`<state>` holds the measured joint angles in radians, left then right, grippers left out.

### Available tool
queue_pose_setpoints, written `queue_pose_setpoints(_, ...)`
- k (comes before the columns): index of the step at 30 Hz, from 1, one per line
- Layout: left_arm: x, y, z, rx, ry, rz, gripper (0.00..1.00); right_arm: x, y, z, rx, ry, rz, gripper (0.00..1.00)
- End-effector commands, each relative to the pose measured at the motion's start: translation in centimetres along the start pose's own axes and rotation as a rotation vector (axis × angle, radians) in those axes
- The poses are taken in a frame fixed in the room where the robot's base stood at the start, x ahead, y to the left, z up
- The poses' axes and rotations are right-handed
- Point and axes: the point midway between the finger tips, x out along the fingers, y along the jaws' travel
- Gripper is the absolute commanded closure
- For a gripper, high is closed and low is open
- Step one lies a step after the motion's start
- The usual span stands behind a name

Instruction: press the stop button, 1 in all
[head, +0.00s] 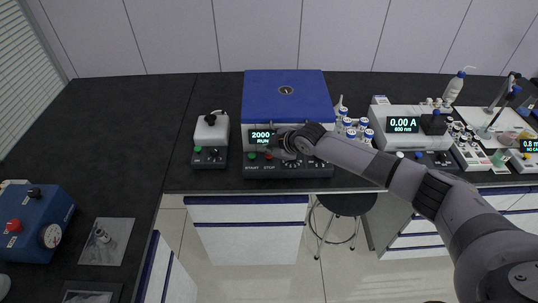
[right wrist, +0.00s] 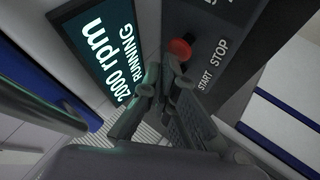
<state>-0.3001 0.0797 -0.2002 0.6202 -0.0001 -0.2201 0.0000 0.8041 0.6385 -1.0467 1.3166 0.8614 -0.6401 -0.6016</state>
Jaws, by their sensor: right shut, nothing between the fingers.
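The centrifuge (head: 285,95) has a blue lid and a lit display (head: 262,137) reading 2000 and RUN. In the right wrist view the display (right wrist: 103,50) reads 2000 rpm RUNNING. The red stop button (right wrist: 180,48) sits on the dark front panel beside the STOP label; it also shows in the head view (head: 268,156). The green start button (head: 252,155) is to its left; the fingers hide it in the wrist view. My right gripper (head: 276,152) is shut and empty, its fingertips (right wrist: 172,72) right by the red button. I cannot tell whether they touch it. My left gripper is not in view.
A blue unit (head: 32,222) with a red button sits at far left. The dark bench between is mostly clear.

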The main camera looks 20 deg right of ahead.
Motion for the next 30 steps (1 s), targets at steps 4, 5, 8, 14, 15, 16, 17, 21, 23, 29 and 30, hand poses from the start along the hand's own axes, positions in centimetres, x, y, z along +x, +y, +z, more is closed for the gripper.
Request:
queue_pose_setpoints(4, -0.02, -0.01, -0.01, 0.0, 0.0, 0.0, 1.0, -0.01, 0.02, -0.03, 0.0, 0.0, 0.0, 1.0)
queue_pose_setpoints(5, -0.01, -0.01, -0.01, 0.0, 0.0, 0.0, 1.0, -0.01, 0.01, -0.03, 0.0, 0.0, 0.0, 1.0)
queue_pose_setpoints(8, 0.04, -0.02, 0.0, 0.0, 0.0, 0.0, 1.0, 0.04, -0.02, 0.0, 0.0, 0.0, 0.0, 1.0)
queue_pose_setpoints(14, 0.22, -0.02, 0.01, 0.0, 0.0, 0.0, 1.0, 0.21, -0.15, 0.12, 0.0, 0.0, 0.0, 1.0)
queue_pose_setpoints(15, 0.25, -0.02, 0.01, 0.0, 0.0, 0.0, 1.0, 0.24, -0.17, 0.15, 0.0, 0.0, 0.0, 1.0)
queue_pose_setpoints(16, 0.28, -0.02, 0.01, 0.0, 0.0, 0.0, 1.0, 0.27, -0.19, 0.17, 0.0, 0.0, 0.0, 1.0)
queue_pose_setpoints(17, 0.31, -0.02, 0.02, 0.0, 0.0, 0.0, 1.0, 0.29, -0.21, 0.19, 0.0, 0.0, 0.0, 1.0)
queue_pose_setpoints(21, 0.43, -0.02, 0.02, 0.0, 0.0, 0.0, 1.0, 0.41, -0.3, 0.28, 0.0, 0.0, 0.0, 1.0)
queue_pose_setpoints(23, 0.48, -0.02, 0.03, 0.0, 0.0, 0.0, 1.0, 0.46, -0.34, 0.32, 0.0, 0.0, 0.0, 1.0)
queue_pose_setpoints(29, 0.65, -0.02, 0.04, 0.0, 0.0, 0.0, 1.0, 0.64, -0.47, 0.45, 0.0, 0.0, 0.0, 1.0)
queue_pose_setpoints(30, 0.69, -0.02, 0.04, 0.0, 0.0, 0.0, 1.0, 0.67, -0.5, 0.48, 0.0, 0.0, 0.0, 1.0)
